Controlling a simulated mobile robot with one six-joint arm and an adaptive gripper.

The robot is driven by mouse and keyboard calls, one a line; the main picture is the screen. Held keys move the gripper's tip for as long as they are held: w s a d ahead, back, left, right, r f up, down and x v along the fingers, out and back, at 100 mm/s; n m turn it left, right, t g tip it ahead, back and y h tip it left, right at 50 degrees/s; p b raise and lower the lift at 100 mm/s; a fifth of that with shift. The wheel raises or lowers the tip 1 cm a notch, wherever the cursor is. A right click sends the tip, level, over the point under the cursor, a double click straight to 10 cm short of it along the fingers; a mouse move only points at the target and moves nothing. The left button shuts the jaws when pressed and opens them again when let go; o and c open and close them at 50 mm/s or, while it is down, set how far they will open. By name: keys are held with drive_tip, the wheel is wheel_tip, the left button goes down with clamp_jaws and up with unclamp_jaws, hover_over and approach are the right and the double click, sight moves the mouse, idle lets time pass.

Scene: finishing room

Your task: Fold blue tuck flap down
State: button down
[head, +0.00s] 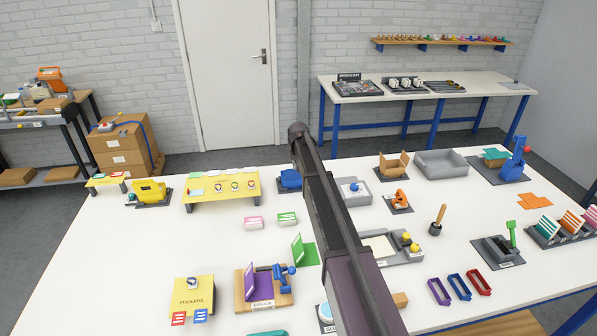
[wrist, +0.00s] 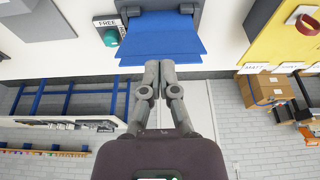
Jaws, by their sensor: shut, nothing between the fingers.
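In the wrist view, a blue panel with a flap edge (wrist: 160,40) stands against a grey holder (wrist: 188,5) at the top of the picture. My gripper (wrist: 158,68) is shut and empty. Its fingertips are at the lower edge of the blue flap, in the middle of the picture; I cannot tell whether they touch it. In the head view, a blue piece (head: 290,179) on a dark base shows at the table's far side, partly covered by my arm. My gripper is hidden in the head view.
A yellow stand (head: 222,190) with cards is left of the blue piece. A grey tray (head: 354,192) is right of it. In the wrist view, a sign reading FREE (wrist: 109,32) is beside the holder. Pink and green card stacks (head: 254,222) lie nearer.

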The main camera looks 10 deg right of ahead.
sight(295, 171)
drive_tip(key=shift+w+f+b, duration=0.3)
drive_tip(key=shift+w+b, duration=0.1)
drive_tip(key=shift+w, duration=0.5)
idle(1.6)
drive_tip(key=shift+b+x, duration=0.7)
drive_tip(key=shift+x, duration=0.15)
idle(1.1)
drive_tip(key=shift+r, duration=0.2)
drive_tip(key=shift+p+v, duration=0.85)
drive_tip(key=shift+p, duration=0.15)
drive_tip(key=shift+r, duration=0.1)
wheel_tip(295, 171, up, 8)
drive_tip(key=p, duration=0.8)
idle(0.3)
